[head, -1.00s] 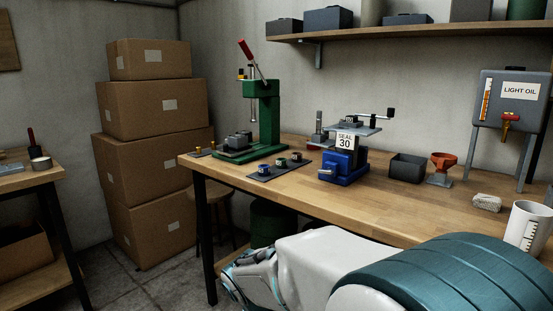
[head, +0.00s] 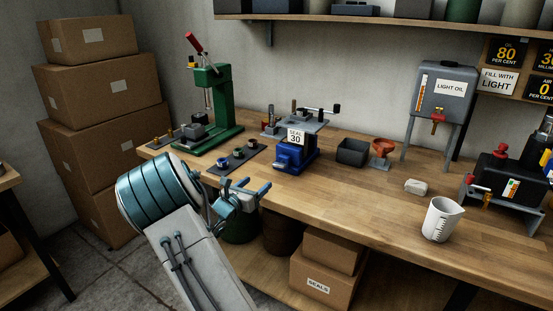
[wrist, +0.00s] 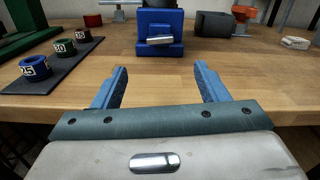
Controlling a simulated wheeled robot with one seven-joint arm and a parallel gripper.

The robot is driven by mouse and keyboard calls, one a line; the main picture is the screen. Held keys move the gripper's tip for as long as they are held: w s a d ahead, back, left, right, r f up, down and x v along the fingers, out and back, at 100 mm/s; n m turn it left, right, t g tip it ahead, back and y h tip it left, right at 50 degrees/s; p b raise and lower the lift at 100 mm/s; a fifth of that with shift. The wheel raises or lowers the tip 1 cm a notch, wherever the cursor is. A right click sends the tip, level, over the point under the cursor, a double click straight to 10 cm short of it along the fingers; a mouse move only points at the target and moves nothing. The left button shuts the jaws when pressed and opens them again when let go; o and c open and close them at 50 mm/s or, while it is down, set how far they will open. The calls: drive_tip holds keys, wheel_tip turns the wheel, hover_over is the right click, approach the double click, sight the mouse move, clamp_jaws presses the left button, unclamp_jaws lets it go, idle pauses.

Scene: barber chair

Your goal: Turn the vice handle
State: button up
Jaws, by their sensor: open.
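The blue vice (head: 291,160) stands at the front edge of the wooden workbench, below a white "SEAL 30" sign (head: 296,137). Its short silver handle (head: 282,158) sticks out from the front. In the wrist view the vice (wrist: 172,20) is straight ahead, and its handle (wrist: 160,40) lies nearly level, slightly tilted. My gripper (head: 246,185) is open and empty, in front of the bench edge and to the left of the vice. In the wrist view my gripper (wrist: 160,68) points at the vice, with the handle beyond and between its fingertips, not touching.
A dark mat (head: 236,158) with numbered rings lies left of the vice, near the green press (head: 214,110). A white jug (head: 441,220) is farther right. Bare bench top lies before the vice.

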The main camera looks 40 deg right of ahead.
sight(278, 165)
drive_tip(key=p+x, duration=0.1)
drive_tip(key=x, duration=1.2)
drive_tip(key=shift+w+d, duration=0.2)
drive_tip(key=shift+d, duration=0.15)
drive_tip(key=c, duration=1)
